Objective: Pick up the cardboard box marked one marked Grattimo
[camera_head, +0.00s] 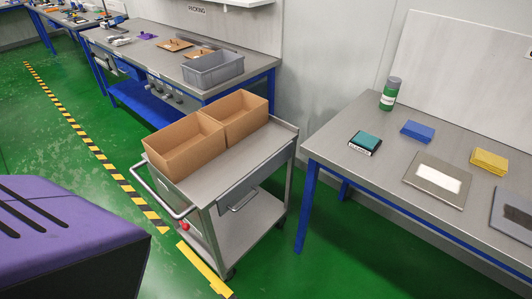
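Two open-topped brown cardboard boxes stand side by side on a grey metal cart (222,182). The nearer box (188,158) is at the cart's left end, by the push handle. The farther box (246,124) sits behind it to the right, close against it. No name or marking is readable on either box from here, so I cannot tell which one is Grattimo. Both look empty as far as I can see inside, though their floors are partly hidden. Neither of my grippers is in view.
The cart top's front strip is bare. A workbench (320,141) on the right holds a green bottle (390,96), coloured blocks and flat plates. A grey crate (213,71) stands on the packing bench behind. Green floor is open left of the striped tape.

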